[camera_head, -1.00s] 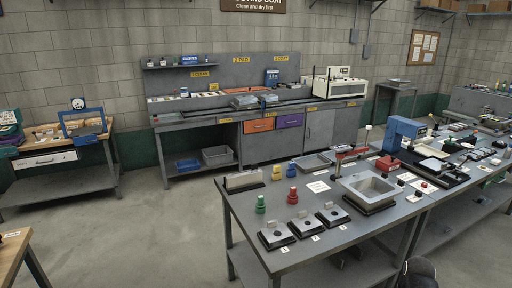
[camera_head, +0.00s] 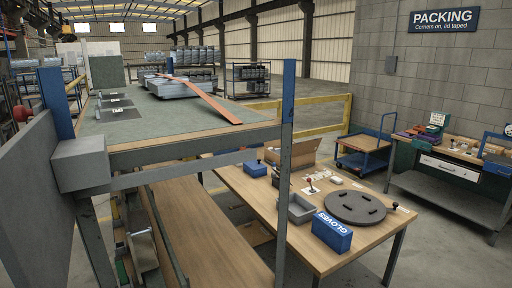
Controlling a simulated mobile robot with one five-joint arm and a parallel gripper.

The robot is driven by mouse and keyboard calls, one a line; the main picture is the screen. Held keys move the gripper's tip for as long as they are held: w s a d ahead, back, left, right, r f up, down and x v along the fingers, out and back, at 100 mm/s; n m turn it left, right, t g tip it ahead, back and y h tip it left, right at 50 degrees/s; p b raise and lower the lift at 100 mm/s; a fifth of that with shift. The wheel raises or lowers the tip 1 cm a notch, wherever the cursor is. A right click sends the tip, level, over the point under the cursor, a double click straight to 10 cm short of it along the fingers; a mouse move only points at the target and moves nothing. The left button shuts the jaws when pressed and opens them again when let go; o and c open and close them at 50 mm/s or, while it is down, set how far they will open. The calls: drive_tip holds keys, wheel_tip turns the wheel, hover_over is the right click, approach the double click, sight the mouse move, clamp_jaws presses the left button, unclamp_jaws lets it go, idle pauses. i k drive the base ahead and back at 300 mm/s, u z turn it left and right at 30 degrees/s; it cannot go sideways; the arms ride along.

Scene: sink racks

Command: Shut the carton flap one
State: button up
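A brown cardboard carton (camera_head: 291,151) stands at the back of the wooden packing table, partly behind a blue post. A raised brown panel shows on it, but it is too small and too far off to tell which flaps are up or which is flap one. My gripper is not in view, so its state and its place relative to the carton do not show.
The packing table (camera_head: 306,258) also holds a dark round disc (camera_head: 355,208), a blue gloves box (camera_head: 332,233) and a grey tray (camera_head: 296,209). A tall bench (camera_head: 180,140) with blue posts (camera_head: 287,120) stands close on the left. Open floor lies right of the packing table.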

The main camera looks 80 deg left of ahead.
sight(309, 146)
drive_tip(key=u, duration=1.3)
drive_tip(key=i, duration=3.5)
drive_tip(key=z, duration=0.05)
